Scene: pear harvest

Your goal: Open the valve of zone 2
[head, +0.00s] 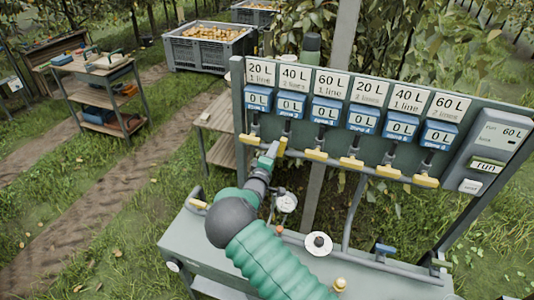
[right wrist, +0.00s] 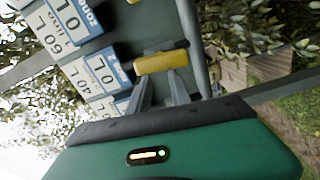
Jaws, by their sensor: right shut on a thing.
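The valve board (head: 300,130) stands ahead with a row of yellow valve handles under blue zone meters. The zone 2 meter (head: 290,104) reads 0 L, below a card reading 40 L. My right gripper (head: 275,148) is at the yellow zone 2 handle (head: 282,146) and shut on it. My left gripper is not in view.
The zone 1 handle (head: 249,139) and zone 3 handle (head: 316,155) are close on either side. A gauge (head: 287,203) and a white round knob (head: 318,244) sit on the grey bench (head: 375,282) below. A control box (head: 488,150) is at the right.

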